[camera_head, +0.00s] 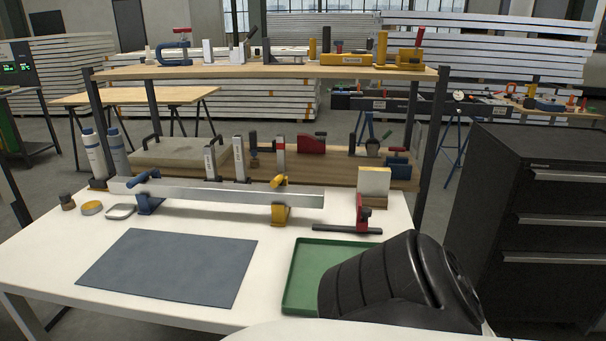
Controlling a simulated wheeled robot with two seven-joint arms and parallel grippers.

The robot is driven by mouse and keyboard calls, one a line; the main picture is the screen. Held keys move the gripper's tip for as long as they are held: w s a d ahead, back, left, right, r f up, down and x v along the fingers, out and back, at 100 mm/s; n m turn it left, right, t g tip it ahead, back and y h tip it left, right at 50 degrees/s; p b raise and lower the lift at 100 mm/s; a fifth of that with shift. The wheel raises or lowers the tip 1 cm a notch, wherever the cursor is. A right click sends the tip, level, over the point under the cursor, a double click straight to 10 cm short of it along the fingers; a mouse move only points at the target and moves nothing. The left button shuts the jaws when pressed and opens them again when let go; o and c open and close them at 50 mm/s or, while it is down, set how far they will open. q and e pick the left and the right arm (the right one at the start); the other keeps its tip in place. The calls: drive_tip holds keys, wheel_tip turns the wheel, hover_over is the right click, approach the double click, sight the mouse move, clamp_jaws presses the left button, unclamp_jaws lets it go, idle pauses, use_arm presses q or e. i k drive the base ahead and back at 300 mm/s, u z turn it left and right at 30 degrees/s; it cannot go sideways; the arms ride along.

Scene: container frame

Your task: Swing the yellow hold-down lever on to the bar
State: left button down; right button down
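A long silver bar (215,195) lies across the back of the white table. It sits on a blue clamp (150,205) at the left and a yellow clamp (281,215) towards its right end. The yellow lever (279,181) shows just above the bar's upper edge at the yellow clamp; I cannot tell whether it touches the bar. The blue lever (143,179) of the left clamp is tilted over the bar. Neither gripper is in view. A black ribbed part of my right arm fills the lower right.
A grey mat (170,266) lies in front of the bar. A green tray (299,282) is partly hidden by my arm. A red and black clamp (358,222) stands right of the bar. Small round items and a wooden shelf (270,71) with tools are left and behind.

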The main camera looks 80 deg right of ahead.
sight(278, 181)
drive_tip(key=z, duration=1.75)
